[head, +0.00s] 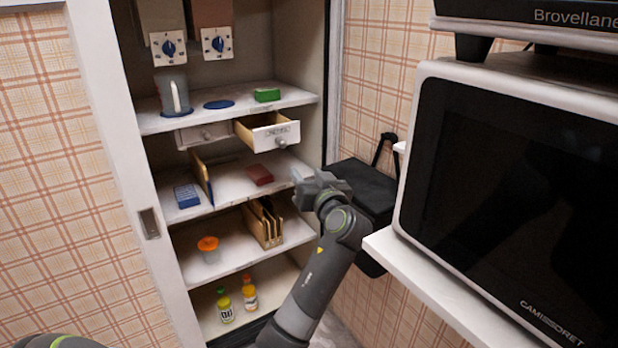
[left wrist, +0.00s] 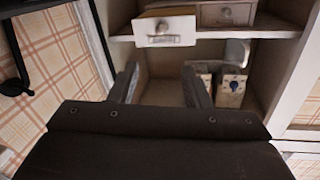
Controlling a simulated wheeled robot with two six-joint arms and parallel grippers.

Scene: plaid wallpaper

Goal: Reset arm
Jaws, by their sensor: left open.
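My left gripper (head: 308,184) is in front of the right side of the cabinet, just right of the middle shelf and below the open drawer (head: 268,133). Its arm rises from the bottom of the head view. In the left wrist view, the two fingers (left wrist: 160,84) stand wide apart with nothing between them. That view looks into the cabinet, with the open drawer (left wrist: 165,28) at the top, apart from the fingers. My right gripper is not in view.
The cabinet shelves hold a jug (head: 174,97), a green box (head: 267,95), a red box (head: 259,174), a blue box (head: 187,196), an orange-lidded cup (head: 209,249) and bottles (head: 249,293). A microwave (head: 510,200) stands at the right. A black bin (head: 365,190) is behind my gripper.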

